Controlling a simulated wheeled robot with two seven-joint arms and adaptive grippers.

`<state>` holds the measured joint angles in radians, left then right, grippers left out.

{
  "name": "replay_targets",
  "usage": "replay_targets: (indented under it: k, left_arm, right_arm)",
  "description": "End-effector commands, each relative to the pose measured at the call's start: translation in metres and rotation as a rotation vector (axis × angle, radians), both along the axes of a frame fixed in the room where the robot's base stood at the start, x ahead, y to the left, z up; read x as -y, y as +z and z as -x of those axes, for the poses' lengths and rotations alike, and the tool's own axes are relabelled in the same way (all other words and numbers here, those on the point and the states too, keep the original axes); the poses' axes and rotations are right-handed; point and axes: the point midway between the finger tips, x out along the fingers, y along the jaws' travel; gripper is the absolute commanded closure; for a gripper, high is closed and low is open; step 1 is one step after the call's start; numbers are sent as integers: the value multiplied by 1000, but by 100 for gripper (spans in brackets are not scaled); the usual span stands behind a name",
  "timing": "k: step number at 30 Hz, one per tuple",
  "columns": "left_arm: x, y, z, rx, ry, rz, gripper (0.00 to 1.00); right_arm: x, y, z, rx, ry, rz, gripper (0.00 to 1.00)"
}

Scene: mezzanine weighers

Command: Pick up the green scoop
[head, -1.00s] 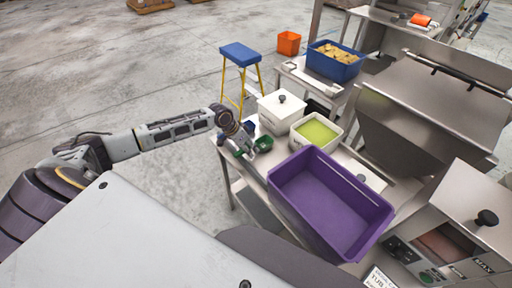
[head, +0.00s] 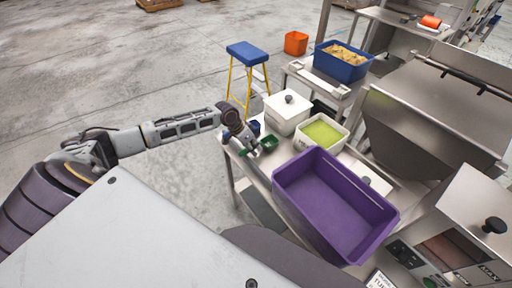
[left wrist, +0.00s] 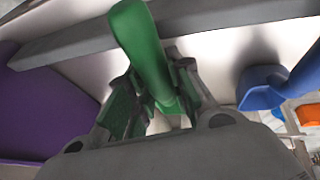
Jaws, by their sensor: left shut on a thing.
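The green scoop (head: 268,143) is at the near left end of the steel table, beside the purple bin. My left gripper (head: 256,149) is at the scoop, shut on it. In the left wrist view the green scoop (left wrist: 146,48) stands up between the two fingers of my left gripper (left wrist: 160,108), its lower part partly hidden by them. I cannot tell whether the scoop is clear of the table. My right gripper is not in view.
A blue scoop (left wrist: 264,90) is close by. The purple bin (head: 292,192) is to the right. A white lidded box (head: 286,113) and a white tub of green contents (head: 322,133) stand behind. A blue stool (head: 248,54) stands on the floor beyond.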

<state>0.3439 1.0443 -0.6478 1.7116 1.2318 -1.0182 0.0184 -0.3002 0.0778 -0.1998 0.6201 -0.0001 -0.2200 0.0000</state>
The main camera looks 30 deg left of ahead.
Motion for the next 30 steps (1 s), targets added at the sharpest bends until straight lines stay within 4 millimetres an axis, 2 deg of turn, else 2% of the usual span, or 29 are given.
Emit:
replay_targets:
  k: [8, 21, 30]
  left_arm:
    - [0, 22, -1, 3, 0, 0, 100]
    - [0, 84, -1, 3, 0, 0, 100]
    - [0, 99, -1, 1, 1, 1, 100]
  right_arm:
    - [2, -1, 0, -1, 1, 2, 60]
    - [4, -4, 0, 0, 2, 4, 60]
    - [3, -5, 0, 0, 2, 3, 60]
